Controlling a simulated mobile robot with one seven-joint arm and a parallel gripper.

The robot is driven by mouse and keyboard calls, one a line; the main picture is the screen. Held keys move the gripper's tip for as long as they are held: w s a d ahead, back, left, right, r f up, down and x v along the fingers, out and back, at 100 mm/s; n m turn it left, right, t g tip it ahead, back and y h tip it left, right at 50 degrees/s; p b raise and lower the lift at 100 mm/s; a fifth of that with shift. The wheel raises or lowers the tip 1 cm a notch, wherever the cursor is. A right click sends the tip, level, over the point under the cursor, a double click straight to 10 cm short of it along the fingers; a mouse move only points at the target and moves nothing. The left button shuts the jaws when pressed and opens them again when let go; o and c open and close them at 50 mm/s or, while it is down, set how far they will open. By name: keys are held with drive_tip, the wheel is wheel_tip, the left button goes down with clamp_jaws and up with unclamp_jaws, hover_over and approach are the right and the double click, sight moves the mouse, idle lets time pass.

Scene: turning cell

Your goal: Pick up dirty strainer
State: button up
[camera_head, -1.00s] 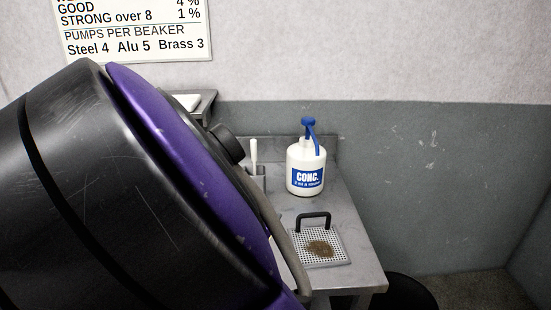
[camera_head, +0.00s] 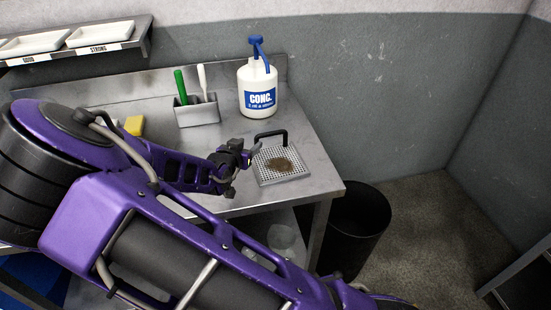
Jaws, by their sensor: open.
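The dirty strainer (camera_head: 268,179) is a square perforated metal plate with a black arched handle and a brown patch of dirt. It lies on the metal bench (camera_head: 318,165) near its right front corner. My gripper (camera_head: 254,154) is just left of the strainer in the picture, near its handle, and looks open and empty. I cannot tell its exact height above the bench or whether it touches the strainer.
A white CONC. pump bottle (camera_head: 258,88) stands behind the strainer. A metal holder (camera_head: 197,113) with green and white handled tools and a yellow sponge (camera_head: 134,125) are to the left. A black bin (camera_head: 357,225) stands right of the bench. A shelf (camera_head: 143,38) holds white trays.

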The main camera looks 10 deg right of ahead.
sight(256, 141)
drive_tip(key=x, duration=0.3)
drive_tip(key=b+x, duration=0.1)
drive_tip(key=x, duration=0.1)
drive_tip(key=shift+w+d+f, duration=0.1)
drive_tip(key=shift+d+f, duration=0.2)
drive_tip(key=shift+d, duration=0.15)
clamp_jaws()
drive_tip(key=shift+r, duration=0.1)
idle(1.0)
